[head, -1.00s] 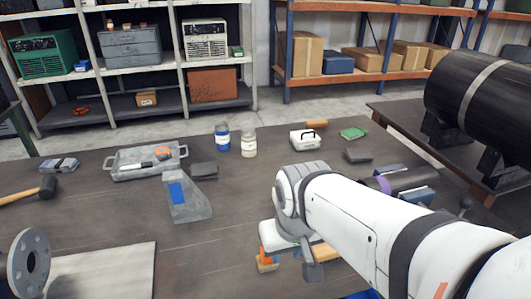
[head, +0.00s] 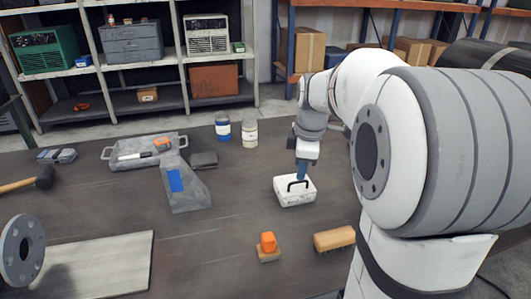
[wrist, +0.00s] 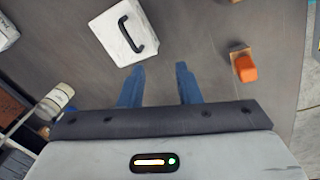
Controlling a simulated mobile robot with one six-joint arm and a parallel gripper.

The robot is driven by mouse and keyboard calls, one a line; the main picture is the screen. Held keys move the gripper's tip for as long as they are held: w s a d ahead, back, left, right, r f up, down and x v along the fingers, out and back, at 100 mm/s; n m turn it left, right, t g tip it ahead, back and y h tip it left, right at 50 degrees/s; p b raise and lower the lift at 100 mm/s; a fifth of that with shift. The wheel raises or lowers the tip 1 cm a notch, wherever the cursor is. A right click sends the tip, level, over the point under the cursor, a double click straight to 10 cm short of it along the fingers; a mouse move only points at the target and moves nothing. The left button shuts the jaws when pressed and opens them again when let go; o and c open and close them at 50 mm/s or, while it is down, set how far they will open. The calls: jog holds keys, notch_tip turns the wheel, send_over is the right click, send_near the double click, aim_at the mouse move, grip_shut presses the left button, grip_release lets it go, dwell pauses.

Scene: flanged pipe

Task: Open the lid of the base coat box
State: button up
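A white box with a black handle (head: 295,192) stands on the table, its top looking shut; no label can be read on it. It also shows in the wrist view (wrist: 118,30), ahead and slightly left of the fingers. My gripper (head: 301,171) points down over the box by the handle. In the wrist view my gripper (wrist: 160,82) has its two blue fingers apart with nothing between them. The handle lies just beyond the fingertips; contact is not visible.
An orange-handled brush (head: 268,246) and a wooden brush (head: 334,238) lie nearer me. Blue-labelled (head: 222,126) and white (head: 250,133) containers stand behind. The table between bracket and box is clear.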

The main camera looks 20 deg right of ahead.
jog(key=w+d+f+n, duration=0.2)
jog(key=w+d+n, duration=0.2)
jog(key=w, duration=0.1)
jog(key=b, duration=0.1)
send_over(303, 190)
jog(key=x, duration=0.4)
jog(key=s+x, duration=0.1)
jog(key=x, duration=0.2)
jog(key=shift+s+f, duration=0.15)
jog(key=shift+c, duration=0.2)
grip_shut()
